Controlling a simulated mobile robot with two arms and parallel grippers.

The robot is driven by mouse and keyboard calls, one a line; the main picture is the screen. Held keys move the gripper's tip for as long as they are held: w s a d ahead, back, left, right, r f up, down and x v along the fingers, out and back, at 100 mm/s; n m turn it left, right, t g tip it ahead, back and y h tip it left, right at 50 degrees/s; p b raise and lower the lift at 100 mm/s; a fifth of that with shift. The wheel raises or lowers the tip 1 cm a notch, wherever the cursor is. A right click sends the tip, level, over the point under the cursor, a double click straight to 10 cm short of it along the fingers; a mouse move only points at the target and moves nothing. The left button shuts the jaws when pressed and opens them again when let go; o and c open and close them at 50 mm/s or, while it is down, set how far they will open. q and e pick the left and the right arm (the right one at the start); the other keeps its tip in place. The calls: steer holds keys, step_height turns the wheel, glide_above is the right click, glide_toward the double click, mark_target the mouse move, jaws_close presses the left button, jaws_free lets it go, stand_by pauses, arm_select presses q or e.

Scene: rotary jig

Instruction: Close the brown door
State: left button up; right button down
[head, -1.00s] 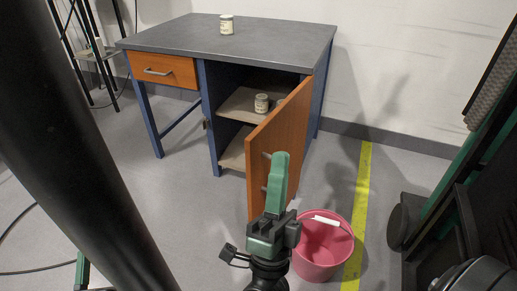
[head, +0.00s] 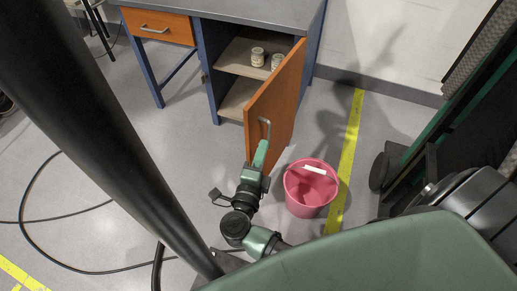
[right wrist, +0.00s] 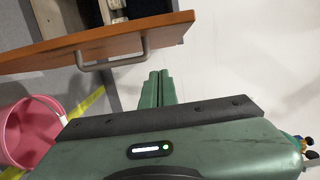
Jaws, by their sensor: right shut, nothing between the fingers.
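The brown door (head: 275,100) of the blue desk's cabinet (head: 212,80) stands wide open, swung out toward me. It also shows edge-on in the right wrist view (right wrist: 100,42). Its grey bar handle (head: 266,128) is on the outer face, near the free edge; the handle shows in the right wrist view too (right wrist: 112,62). My right gripper (head: 262,150) is shut and empty, close to the handle on the outer side. In the right wrist view its fingertips (right wrist: 158,76) are just right of the handle; I cannot tell whether they touch the door. My left gripper is not in view.
Two jars (head: 257,57) (head: 277,61) stand on the cabinet's shelf. A pink bucket (head: 311,188) stands on the floor right of the door, beside a yellow floor line (head: 348,150). An orange drawer (head: 157,27) is shut. A black cable (head: 28,220) lies on the floor at left.

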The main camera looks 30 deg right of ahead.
mark_target(254, 127)
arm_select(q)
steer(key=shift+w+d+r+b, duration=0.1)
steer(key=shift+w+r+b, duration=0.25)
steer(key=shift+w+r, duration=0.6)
arm_select(e)
steer(key=w, duration=0.2)
steer(key=w+d, duration=0.1)
steer(key=w, duration=0.2)
steer(key=w+d, duration=0.1)
steer(key=w, duration=0.2)
steer(key=shift+w, duration=0.1)
